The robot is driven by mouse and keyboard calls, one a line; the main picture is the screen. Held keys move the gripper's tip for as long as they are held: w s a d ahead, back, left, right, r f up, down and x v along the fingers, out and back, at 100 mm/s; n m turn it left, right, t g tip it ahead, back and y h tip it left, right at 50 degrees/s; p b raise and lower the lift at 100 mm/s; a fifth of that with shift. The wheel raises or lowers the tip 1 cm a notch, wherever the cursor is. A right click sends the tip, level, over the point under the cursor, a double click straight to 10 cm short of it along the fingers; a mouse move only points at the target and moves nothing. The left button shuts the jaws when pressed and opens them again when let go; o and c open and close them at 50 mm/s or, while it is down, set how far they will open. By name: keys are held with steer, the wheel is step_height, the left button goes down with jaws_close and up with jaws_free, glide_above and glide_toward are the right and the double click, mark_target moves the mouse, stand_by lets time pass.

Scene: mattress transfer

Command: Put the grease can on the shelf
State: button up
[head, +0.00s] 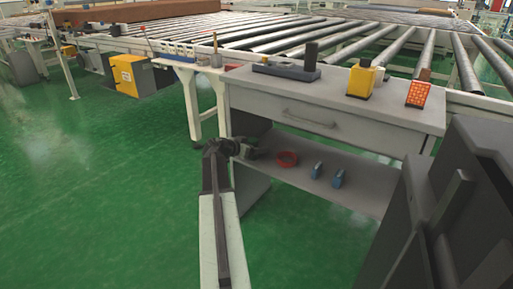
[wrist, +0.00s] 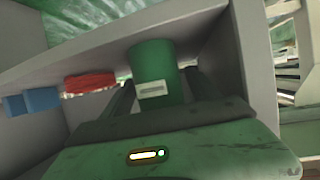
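The grease can (wrist: 152,65) is a green cylinder with a pale label in the wrist view. My gripper (wrist: 154,90) has its dark fingers on both sides of the can, apparently shut on it. In the head view my gripper (head: 240,148) reaches to the left end of the lower shelf (head: 362,188) under the grey workbench. The can is too dark and small to make out there. I cannot tell whether its base touches the shelf.
The benchtop (head: 330,102) above holds a yellow container (head: 361,80) and an orange item (head: 418,93). Green floor is free at left.

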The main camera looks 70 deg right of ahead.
steer(key=shift+r, duration=0.1)
steer(key=shift+w+a+r+p, duration=0.1)
steer(key=shift+a+r+p, duration=0.05)
steer(key=shift+r+p, duration=0.15)
steer(key=p+v, duration=0.4)
steer(key=v, duration=0.7)
steer(key=shift+a, duration=0.25)
steer(key=shift+w, duration=0.1)
steer(key=w+a+f+n+t+y, duration=0.2)
steer(key=w+a+f+n, duration=0.2)
steer(key=w+a, duration=0.5)
steer(key=w+a+f+n+t+y, duration=0.25)
steer(key=w+a, duration=0.35)
steer(key=a, duration=0.7)
steer(key=w+a+f+n+t+y, duration=0.1)
steer(key=w+a+f+n+y, duration=0.1)
steer(key=w+a+f+n, duration=0.65)
steer(key=a+n+y, duration=0.6)
steer(key=a+n, duration=0.1)
steer(key=a, duration=3)
steer(key=shift+s+n, duration=0.3)
steer(key=shift+s, duration=0.15)
